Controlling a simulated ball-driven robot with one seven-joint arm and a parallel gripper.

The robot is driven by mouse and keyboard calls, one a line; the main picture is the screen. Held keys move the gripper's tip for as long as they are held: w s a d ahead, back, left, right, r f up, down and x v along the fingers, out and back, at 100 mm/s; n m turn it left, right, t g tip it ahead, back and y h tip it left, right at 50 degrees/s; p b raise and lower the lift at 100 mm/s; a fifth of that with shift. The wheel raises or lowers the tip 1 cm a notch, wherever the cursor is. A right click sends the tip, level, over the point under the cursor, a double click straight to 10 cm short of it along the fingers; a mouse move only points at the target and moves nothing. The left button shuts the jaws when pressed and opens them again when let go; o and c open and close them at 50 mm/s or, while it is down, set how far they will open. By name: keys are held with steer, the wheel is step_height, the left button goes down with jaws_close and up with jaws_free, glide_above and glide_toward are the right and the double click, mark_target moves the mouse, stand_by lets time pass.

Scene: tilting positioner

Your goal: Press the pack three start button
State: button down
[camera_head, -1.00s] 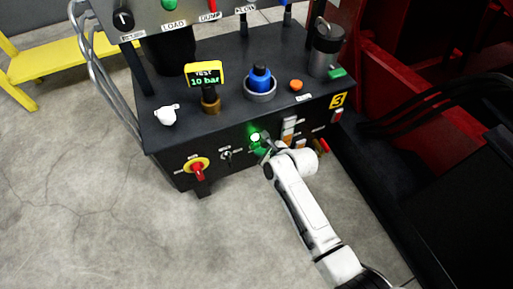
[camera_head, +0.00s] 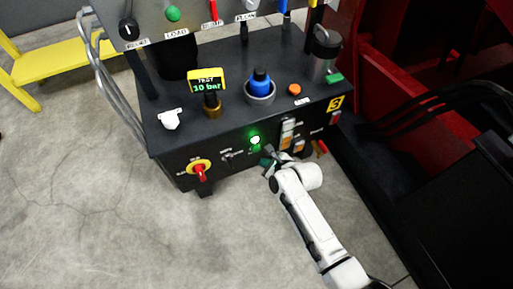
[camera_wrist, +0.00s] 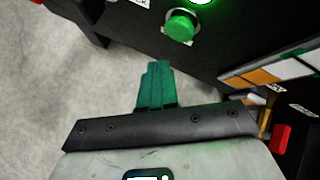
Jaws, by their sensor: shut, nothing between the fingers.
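The black pack with a yellow "3" label (camera_head: 336,102) stands ahead of me. On its front a round green lamp (camera_head: 255,140) glows. In the wrist view a green push button in a pale ring (camera_wrist: 181,27) sits just below the glowing lamp, at the top of the picture. My gripper (camera_head: 266,163) is at the pack's front, below and right of the lamp. Its green fingers (camera_wrist: 155,85) are shut together and empty. In the wrist view they point towards the panel and are apart from the button. The button's label is not readable.
Left of the lamp are a small switch (camera_head: 232,156) and a red-and-yellow rotary switch (camera_head: 199,171). To the right are white and orange rockers (camera_head: 288,133) and a red switch (camera_head: 335,118).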

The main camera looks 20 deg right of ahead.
steer(key=s+p, duration=0.1)
steer(key=s, duration=0.2)
steer(key=shift+p, duration=0.35)
steer(key=shift+s, duration=0.1)
stand_by(0.6)
steer(key=s+d+r+n+g+h, duration=0.1)
steer(key=s+d+r+n+g, duration=0.15)
steer(key=s+r+n, duration=0.45)
steer(key=s+d+r+n+g+h, duration=0.1)
steer(key=s+d+r+n+g, duration=0.15)
steer(key=s+n, duration=0.85)
steer(key=s+d+r+n+g+h, duration=0.1)
steer(key=s+d+r+n+g, duration=0.15)
steer(key=s+r+n, duration=0.5)
step_height(320, 180, up, 26)
steer(key=s+n+p, duration=0.1)
steer(key=n+p, duration=0.1)
steer(key=p, duration=2.6)
steer(key=shift+s+n+p, duration=0.3)
steer(key=shift+s+n, duration=0.05)
steer(key=shift+s, duration=0.05)
